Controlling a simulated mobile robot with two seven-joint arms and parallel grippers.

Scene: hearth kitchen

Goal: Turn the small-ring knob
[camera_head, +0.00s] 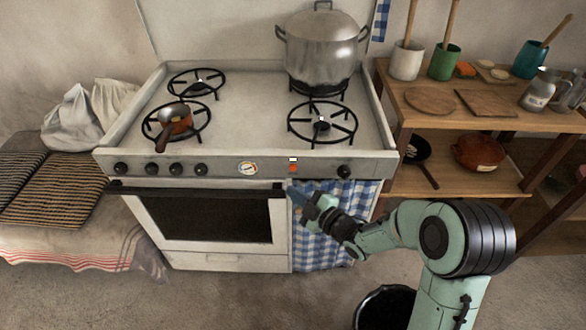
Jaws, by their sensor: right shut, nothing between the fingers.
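The stove (262,120) has several black knobs on its front panel. A row of them, including the leftmost knob (121,168) and the rightmost of that row (200,170), sits on the left. A single knob (344,171) sits at the right end. I see no readable label, so I cannot tell which is the small-ring knob. My right gripper (299,199) is shut and empty, in front of the stove below the panel, left of and lower than the single knob. It appears apart from every knob. My left gripper is out of view.
A steel pot (322,48) stands on the back right burner and a copper pan (175,118) on the front left one. The oven handle (195,189) runs below the panel. A checked curtain (335,235) hangs behind my gripper. A wooden shelf (460,180) stands right.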

